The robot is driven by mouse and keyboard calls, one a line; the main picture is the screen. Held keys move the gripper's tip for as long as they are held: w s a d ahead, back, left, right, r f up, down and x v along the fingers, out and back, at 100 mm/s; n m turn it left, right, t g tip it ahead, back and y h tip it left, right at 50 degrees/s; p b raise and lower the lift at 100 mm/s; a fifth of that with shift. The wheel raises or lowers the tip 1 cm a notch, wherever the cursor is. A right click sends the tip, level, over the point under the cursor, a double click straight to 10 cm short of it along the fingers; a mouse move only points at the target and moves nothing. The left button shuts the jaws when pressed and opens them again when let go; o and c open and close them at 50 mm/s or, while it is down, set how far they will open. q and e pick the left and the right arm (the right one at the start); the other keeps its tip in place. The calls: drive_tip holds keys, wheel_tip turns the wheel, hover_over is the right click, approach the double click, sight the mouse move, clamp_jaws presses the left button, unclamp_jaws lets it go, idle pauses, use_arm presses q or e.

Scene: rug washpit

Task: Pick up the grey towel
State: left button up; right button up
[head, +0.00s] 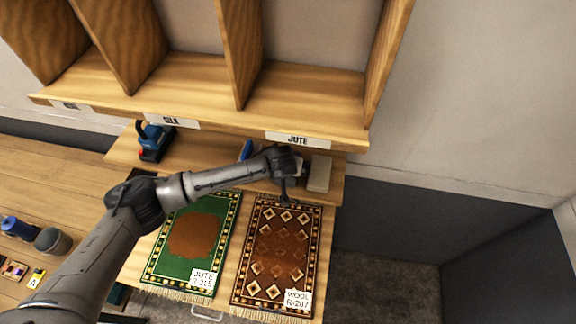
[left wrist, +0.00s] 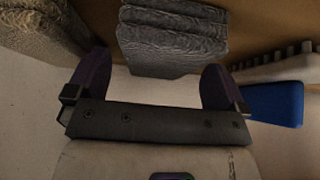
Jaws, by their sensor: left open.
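The grey towel (left wrist: 160,42) is folded in several layers and shows ahead in the left wrist view. It lies between the two fingers of my left gripper (left wrist: 157,72), which is open. The fingertips are around the towel's near end, and I cannot tell whether they touch it. In the head view my left gripper (head: 287,186) is over the low shelf under the JUTE label, and its wrist hides most or all of the grey towel. My right gripper is not in view.
A beige folded cloth (head: 319,173) lies beside the gripper on the low shelf (head: 200,150). A blue-handled brush (left wrist: 273,104) lies on the other side. Green (head: 190,240) and brown (head: 275,250) rugs lie in front. Shelf dividers stand above.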

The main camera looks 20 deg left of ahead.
use_arm(q)
drive_tip(key=shift+w+f, duration=0.2)
drive_tip(key=shift+f, duration=0.2)
drive_tip(key=shift+c, duration=0.3)
drive_tip(key=c, duration=1)
drive_tip(key=shift+o, duration=0.2)
drive_tip(key=shift+r, duration=0.1)
drive_tip(key=shift+r, duration=0.55)
wheel_tip(320, 180, up, 3)
drive_tip(key=shift+f+b, duration=0.1)
drive_tip(key=shift+b, duration=0.5)
drive_tip(key=s+d+r, duration=0.2)
drive_tip(key=s+r, duration=0.1)
drive_tip(key=s, duration=0.2)
drive_tip(key=s+d+r+b, duration=0.1)
drive_tip(key=s+d+r, duration=0.1)
drive_tip(key=s+r, duration=0.2)
drive_tip(key=shift+s+d, duration=0.35)
drive_tip(key=shift+s, duration=0.5)
